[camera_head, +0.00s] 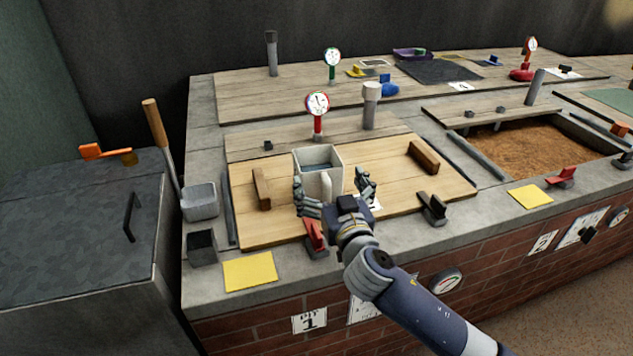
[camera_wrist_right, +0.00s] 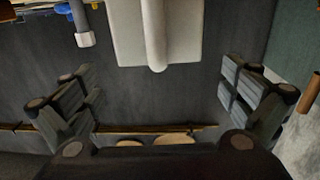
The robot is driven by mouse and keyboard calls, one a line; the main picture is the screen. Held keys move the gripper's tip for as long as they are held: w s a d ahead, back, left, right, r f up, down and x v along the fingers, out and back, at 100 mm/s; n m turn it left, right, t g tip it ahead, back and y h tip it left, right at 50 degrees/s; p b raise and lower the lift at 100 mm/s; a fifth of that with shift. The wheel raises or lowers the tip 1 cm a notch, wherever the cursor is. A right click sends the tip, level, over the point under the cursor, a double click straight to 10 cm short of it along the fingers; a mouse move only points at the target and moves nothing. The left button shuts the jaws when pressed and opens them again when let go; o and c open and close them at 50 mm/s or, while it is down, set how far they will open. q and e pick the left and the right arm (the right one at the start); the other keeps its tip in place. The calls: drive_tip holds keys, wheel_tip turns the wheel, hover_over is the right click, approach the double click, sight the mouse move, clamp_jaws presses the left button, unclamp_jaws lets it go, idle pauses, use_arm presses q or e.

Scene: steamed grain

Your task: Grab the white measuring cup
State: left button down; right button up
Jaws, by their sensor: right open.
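The white measuring cup (camera_head: 312,158) is a square, open-topped cup on the light wooden board with dark handles. Its handle points toward the front of the counter. My right gripper (camera_head: 336,190) is open in front of the cup, with its fingers spread to the left and right of the handle. In the right wrist view the cup (camera_wrist_right: 185,32) and its handle show at the top centre. There the open fingers of my right gripper (camera_wrist_right: 160,92) stand apart on both sides, with nothing between the tips. My left gripper is not in view.
A red-rimmed gauge (camera_head: 318,104) and a grey post (camera_head: 371,105) stand behind the cup. Red (camera_head: 315,236) and dark (camera_head: 433,207) clamps sit at the board's front. A grey box (camera_head: 199,201) stands left, and a brown-filled pit (camera_head: 530,145) lies right.

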sight(323, 171)
drive_tip(key=x, duration=0.2)
drive_tip(key=shift+w+a+f, duration=0.1)
drive_tip(key=shift+w+f, duration=0.05)
drive_tip(key=shift+w, duration=0.2)
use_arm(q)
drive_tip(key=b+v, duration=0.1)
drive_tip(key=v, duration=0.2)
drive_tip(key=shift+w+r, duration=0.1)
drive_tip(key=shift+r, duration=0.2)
use_arm(e)
drive_tip(key=x, duration=0.5)
drive_tip(key=shift+f, duration=0.1)
drive_tip(key=shift+c, duration=0.2)
drive_tip(key=c, duration=1.8)
drive_tip(key=shift+c, duration=0.6)
drive_tip(key=shift+r, duration=0.2)
